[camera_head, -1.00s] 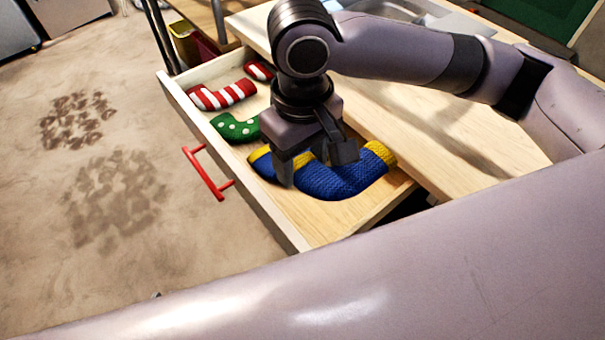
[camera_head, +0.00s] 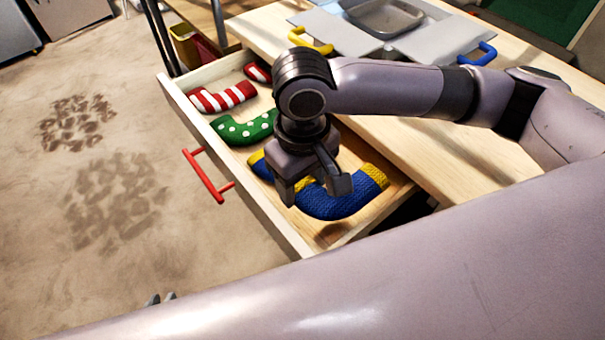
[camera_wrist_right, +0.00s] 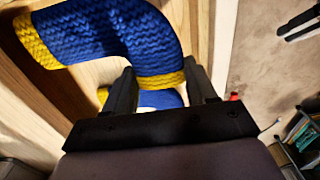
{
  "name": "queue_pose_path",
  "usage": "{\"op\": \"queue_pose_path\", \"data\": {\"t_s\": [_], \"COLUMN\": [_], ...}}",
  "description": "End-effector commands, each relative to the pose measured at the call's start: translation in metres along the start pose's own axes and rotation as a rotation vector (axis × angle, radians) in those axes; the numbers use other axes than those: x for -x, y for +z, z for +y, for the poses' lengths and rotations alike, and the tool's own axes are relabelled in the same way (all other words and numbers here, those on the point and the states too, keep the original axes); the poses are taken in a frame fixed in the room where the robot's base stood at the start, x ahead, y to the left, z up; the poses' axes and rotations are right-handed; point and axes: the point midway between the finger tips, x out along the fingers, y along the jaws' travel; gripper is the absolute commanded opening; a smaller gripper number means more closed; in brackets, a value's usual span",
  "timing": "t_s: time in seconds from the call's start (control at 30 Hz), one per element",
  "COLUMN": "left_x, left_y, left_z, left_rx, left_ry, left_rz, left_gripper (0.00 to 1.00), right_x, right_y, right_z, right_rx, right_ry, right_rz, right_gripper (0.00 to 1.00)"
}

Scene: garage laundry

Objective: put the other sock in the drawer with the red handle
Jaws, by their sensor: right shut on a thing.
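The drawer with the red handle (camera_head: 210,176) is pulled open. My right gripper (camera_head: 312,192) is over its front end, shut on a blue knitted sock (camera_head: 345,203) with yellow ends. In the right wrist view the sock's yellow band (camera_wrist_right: 160,82) is between the fingers (camera_wrist_right: 162,92). More blue and yellow knit (camera_head: 258,160), seemingly a second matching sock, shows beside and below it, partly hidden by the gripper. Whether the held sock touches the drawer floor is unclear. My left gripper (camera_head: 160,298) shows only its fingertips, apart, at the lower left, away from the drawer.
A green dotted sock (camera_head: 246,127) and red-and-white striped socks (camera_head: 222,97) lie farther back in the drawer.

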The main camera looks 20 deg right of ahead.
Motion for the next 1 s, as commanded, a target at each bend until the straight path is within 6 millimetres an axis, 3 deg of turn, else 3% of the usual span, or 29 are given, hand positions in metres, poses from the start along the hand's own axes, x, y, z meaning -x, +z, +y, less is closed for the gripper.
{"op": "queue_pose_path", "data": {"t_s": [0.07,0.1,0.13,0.17,0.47,0.63,1.0], "left_x": [0.000,0.000,-0.001,-0.001,-0.001,-0.006,0.006], "left_y": [0.001,0.001,0.001,0.002,0.003,0.009,-0.008], "left_z": [-0.001,-0.001,-0.001,-0.001,-0.001,-0.001,-0.001], "left_rx": [-0.001,-0.001,-0.001,-0.001,-0.001,0.002,-0.005], "left_ry": [-0.001,-0.001,-0.001,-0.001,-0.002,-0.002,-0.004], "left_rz": [-0.001,-0.002,-0.002,-0.002,-0.003,-0.006,0.003], "left_gripper": [0.23,0.23,0.23,0.23,0.23,0.23,0.23], "right_x": [0.000,0.000,0.000,0.000,0.001,0.011,0.098], "right_y": [0.000,0.000,0.000,0.000,-0.001,-0.001,-0.001], "right_z": [0.000,0.000,0.000,0.000,0.000,0.000,0.000], "right_rx": [0.000,0.000,0.000,0.000,0.000,0.000,-0.001], "right_ry": [0.000,0.000,0.000,0.000,0.000,0.001,0.000], "right_rz": [0.001,0.001,0.001,0.001,0.002,0.006,0.005], "right_gripper": [0.27,0.69,0.79,0.82,0.82,0.82,0.82]}}
